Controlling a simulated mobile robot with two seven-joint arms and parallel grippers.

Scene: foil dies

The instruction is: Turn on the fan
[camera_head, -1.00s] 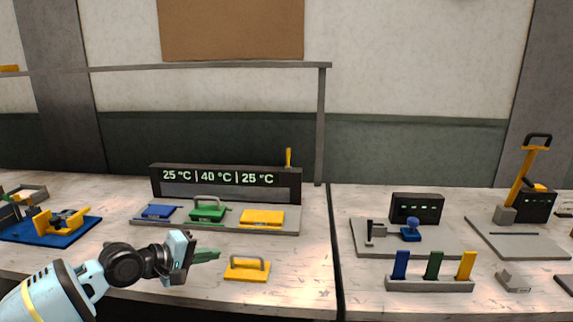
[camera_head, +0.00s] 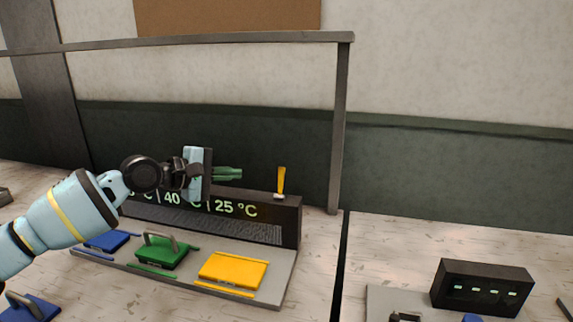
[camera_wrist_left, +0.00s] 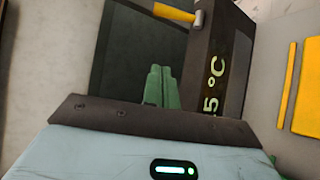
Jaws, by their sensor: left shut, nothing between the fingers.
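No fan that I can make out is in view. A yellow lever (camera_head: 281,180) stands upright on the top right of a dark box (camera_head: 290,222) with a green temperature display. My left gripper (camera_head: 240,174) has green fingers, shut and empty. It appears just left of the lever at about its height, with a visible gap; depth is hard to judge. My right gripper is not in view.
A grey tray (camera_head: 284,292) before the box holds a blue plate (camera_head: 108,240), a green handled plate (camera_head: 160,252) and a yellow plate (camera_head: 233,270). A grey post (camera_head: 338,130) rises behind the lever's right. A black box with lights (camera_head: 482,288) stands at right.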

